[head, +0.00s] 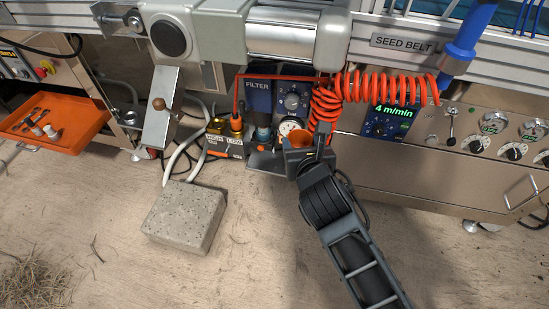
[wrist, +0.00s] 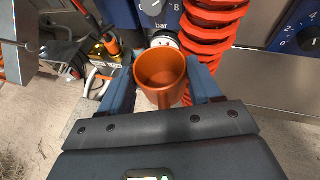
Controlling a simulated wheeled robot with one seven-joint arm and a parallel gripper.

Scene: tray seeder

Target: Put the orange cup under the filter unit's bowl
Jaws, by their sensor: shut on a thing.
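The orange cup (wrist: 160,72) is upright between the fingers of my gripper (wrist: 160,85) in the wrist view, its open top toward the camera. My gripper is shut on it. In the head view the cup's rim (head: 300,136) shows just above my gripper (head: 302,152), in front of the filter unit (head: 259,95). The unit has a blue FILTER panel, a knob and a round gauge (head: 290,127). A small blue part (head: 263,134), perhaps the bowl, shows left of the cup. I cannot tell the exact gap between cup and bowl.
A coiled orange hose (head: 325,105) hangs close to the right of the cup. A grey shelf (head: 265,162) lies left of my gripper. A box with orange-tipped parts (head: 225,145) stands further left. A concrete block (head: 185,216) sits on the floor.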

